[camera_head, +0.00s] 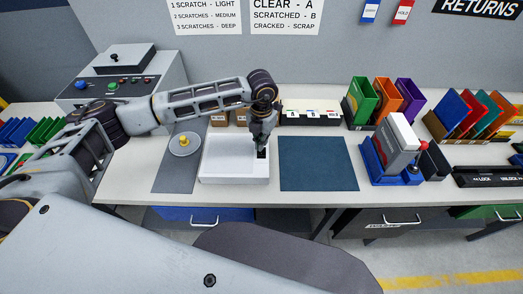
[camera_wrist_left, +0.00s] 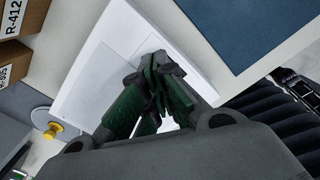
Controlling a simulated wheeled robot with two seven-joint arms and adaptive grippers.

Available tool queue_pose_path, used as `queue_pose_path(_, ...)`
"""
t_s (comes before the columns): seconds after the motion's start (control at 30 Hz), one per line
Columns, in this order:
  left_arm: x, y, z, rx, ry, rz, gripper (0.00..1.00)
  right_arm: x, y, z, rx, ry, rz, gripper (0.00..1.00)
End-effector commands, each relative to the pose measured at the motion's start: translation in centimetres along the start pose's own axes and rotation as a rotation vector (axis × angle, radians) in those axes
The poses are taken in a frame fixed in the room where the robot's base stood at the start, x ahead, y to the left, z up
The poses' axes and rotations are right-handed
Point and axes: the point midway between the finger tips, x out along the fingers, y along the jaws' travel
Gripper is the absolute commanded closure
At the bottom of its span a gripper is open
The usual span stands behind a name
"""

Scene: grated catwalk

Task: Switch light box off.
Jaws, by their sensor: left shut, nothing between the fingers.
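The light box (camera_head: 222,180) is a low white box on the bench, with a paler flat panel on top. It also shows in the left wrist view (camera_wrist_left: 92,88), under and beyond the fingers. My left gripper (camera_head: 261,153) is shut and empty, with its fingertips pointing down at the right part of the box. In the left wrist view the dark green fingers (camera_wrist_left: 152,68) are together over the box's white edge. I cannot tell if the tips touch it. The switch is not clearly visible; the fingers may hide it. My right gripper is out of view.
A grey mat with a round plate and yellow knob (camera_head: 183,140) lies left of the box. A dark blue mat (camera_head: 318,165) lies right. A blue-based device (camera_head: 392,165) stands farther right.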

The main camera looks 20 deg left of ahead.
Motion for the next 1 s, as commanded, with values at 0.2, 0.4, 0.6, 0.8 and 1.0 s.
queue_pose_path(0.2, -1.2, 0.0, 0.0, -0.001, -0.001, 0.001, 1.00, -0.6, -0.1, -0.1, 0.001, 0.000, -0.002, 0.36)
queue_pose_path(0.4, -2.2, 0.0, 0.0, -0.001, -0.001, 0.001, 1.00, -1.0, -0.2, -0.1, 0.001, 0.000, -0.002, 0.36)
queue_pose_path(0.6, -3.1, 0.0, 0.0, 0.000, -0.002, 0.000, 1.00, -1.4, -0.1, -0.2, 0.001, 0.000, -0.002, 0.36)
queue_pose_path(0.8, -4.1, 0.0, 0.0, 0.000, -0.001, 0.001, 1.00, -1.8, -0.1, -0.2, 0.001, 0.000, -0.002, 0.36)
queue_pose_path(1.0, -5.0, 0.0, 0.0, 0.000, -0.001, 0.001, 1.00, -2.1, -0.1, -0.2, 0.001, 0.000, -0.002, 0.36)
